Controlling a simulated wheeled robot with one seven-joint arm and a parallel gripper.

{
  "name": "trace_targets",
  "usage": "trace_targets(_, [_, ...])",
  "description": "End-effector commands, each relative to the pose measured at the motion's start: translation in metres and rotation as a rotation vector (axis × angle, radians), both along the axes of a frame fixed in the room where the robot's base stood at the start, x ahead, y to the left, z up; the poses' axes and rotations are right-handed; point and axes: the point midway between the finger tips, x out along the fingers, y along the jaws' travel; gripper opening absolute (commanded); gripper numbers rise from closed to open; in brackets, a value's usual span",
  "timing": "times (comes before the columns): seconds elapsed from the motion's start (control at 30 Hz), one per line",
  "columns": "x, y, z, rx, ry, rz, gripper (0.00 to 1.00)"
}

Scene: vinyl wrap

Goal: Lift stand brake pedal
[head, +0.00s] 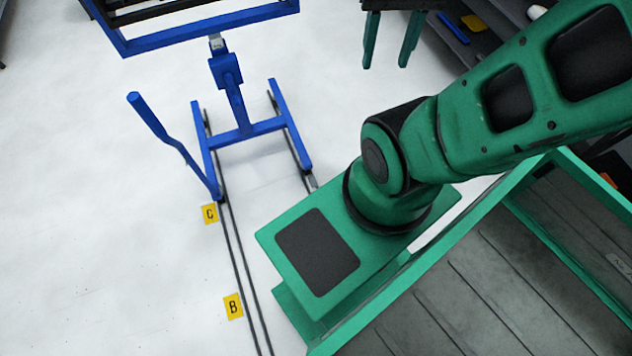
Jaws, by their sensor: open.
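A blue wheeled stand (247,132) stands on the pale floor at upper left, with an H-shaped base and an upright post. A bent blue bar (165,136) rises from the near left end of its base and leans up to the left; it looks like the brake pedal, but I cannot tell for sure. The bar is free of contact with anything but the stand. My green arm (500,110) crosses the right side of the view, well apart from the bar. My gripper is out of view.
Dark rails (232,240) run along the floor beneath the stand. Yellow labels C (210,213) and B (233,306) lie beside them. A blue frame (210,33) tops the stand. Green legs (408,40) and a dark shelf stand at the back right. The left floor is clear.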

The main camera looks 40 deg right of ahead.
Motion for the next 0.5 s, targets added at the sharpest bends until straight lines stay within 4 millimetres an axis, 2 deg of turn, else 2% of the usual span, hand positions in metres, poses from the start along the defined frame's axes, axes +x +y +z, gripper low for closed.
trace_targets(0.07, [-0.003, -0.002, 0.003, -0.006, -0.013, -0.004, 0.45])
trace_targets(0.13, [0.006, -0.006, 0.001, -0.013, -0.008, -0.002, 0.45])
trace_targets(0.17, [0.012, -0.001, 0.000, -0.018, -0.005, 0.000, 0.45])
trace_targets(0.27, [0.035, -0.004, -0.007, -0.038, 0.006, 0.012, 0.45])
trace_targets(0.5, [0.104, -0.032, -0.040, -0.090, 0.026, 0.050, 0.45])
